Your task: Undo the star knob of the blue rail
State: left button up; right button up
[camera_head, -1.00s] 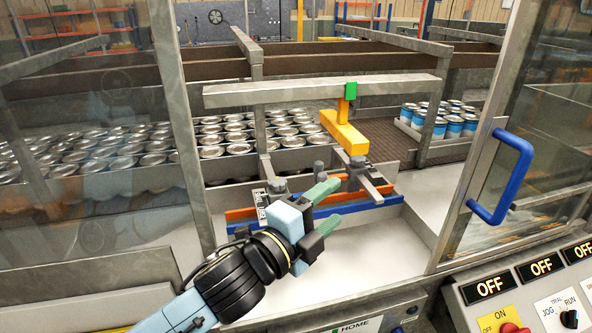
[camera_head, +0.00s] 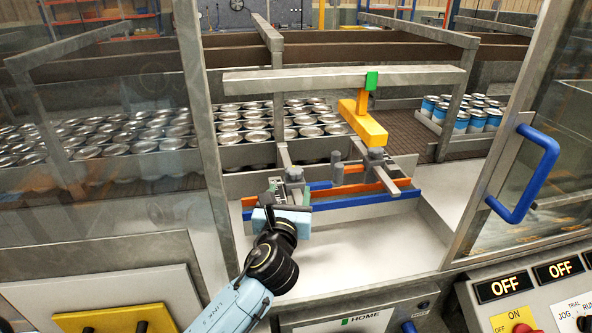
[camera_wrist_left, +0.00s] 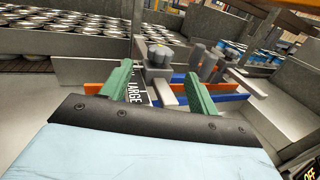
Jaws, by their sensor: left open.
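The blue rail (camera_head: 372,201) runs along the front of the guide assembly, beside an orange rail (camera_head: 350,189). Grey knobs stand on the brackets above the rails: a left knob (camera_head: 293,174), a middle post (camera_head: 337,168) and a right knob (camera_head: 376,156). I cannot tell which one clamps the blue rail. My left gripper (camera_head: 286,197) is open and empty, just in front of the left knob. In the left wrist view its green fingers (camera_wrist_left: 159,86) are spread, and the left knob (camera_wrist_left: 160,57) lies beyond and between them, apart from both.
A yellow block (camera_head: 362,124) hangs from a grey crossbar (camera_head: 430,76) above the right knob. Cans (camera_head: 255,125) fill the conveyor behind. A door with a blue handle (camera_head: 532,172) stands at right. The pale tray floor (camera_head: 370,245) in front is clear.

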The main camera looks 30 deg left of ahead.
aim_at(293, 177)
pick_arm(q)
jog(key=x, duration=0.9)
jog(key=shift+w, duration=0.15)
jog(key=c, duration=1)
